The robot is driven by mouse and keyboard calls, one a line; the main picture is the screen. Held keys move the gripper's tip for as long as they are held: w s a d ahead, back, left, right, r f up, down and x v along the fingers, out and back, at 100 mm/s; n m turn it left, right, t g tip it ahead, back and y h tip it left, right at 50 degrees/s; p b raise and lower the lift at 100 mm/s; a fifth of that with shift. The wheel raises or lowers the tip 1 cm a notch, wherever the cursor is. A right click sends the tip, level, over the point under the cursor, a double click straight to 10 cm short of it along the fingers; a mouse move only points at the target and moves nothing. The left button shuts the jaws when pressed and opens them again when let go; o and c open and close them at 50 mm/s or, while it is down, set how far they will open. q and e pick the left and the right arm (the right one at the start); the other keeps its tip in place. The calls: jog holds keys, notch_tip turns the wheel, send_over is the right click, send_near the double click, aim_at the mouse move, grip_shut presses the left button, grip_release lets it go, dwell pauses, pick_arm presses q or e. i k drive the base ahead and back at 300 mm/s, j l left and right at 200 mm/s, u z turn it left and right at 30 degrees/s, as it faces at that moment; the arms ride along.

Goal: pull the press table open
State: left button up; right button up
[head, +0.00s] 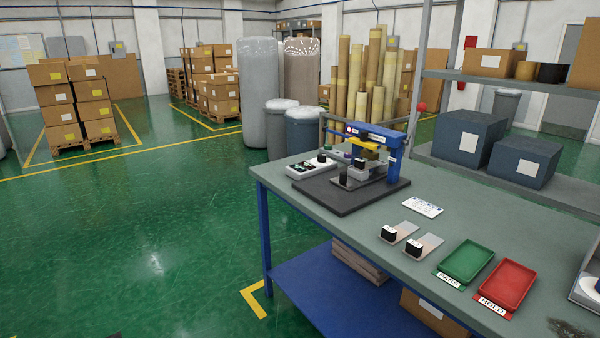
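A small blue press (388,152) stands on a dark base mat (340,205) at the far left part of the grey-green workbench. The press table (358,178) is a grey block low in the press, under its yellow part (369,147). A black-topped piece is at the table's left end. I cannot tell whether the table is in or out. Neither of my grippers shows in the head view.
The workbench (400,270) carries a green tray (465,261), a red tray (506,285), two small plates with black blocks, a white card (422,206) and a white tray (312,169). Shelving with dark blue boxes (468,136) stands behind. The green floor (130,240) at left is clear.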

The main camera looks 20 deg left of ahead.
aim_at(354, 179)
jog(key=u, duration=0.4)
jog(key=z, duration=0.35)
jog(key=i+j+z, duration=0.15)
jog(key=j+z, duration=0.15)
jog(key=z, duration=0.15)
jog(key=i+j+z, duration=0.1)
jog(key=j+z, duration=0.2)
jog(key=z, duration=0.15)
jog(key=i+j+z, duration=0.1)
jog(key=j+z, duration=0.3)
jog(key=j, duration=0.45)
jog(key=j+z, duration=0.1)
jog(key=j, duration=0.75)
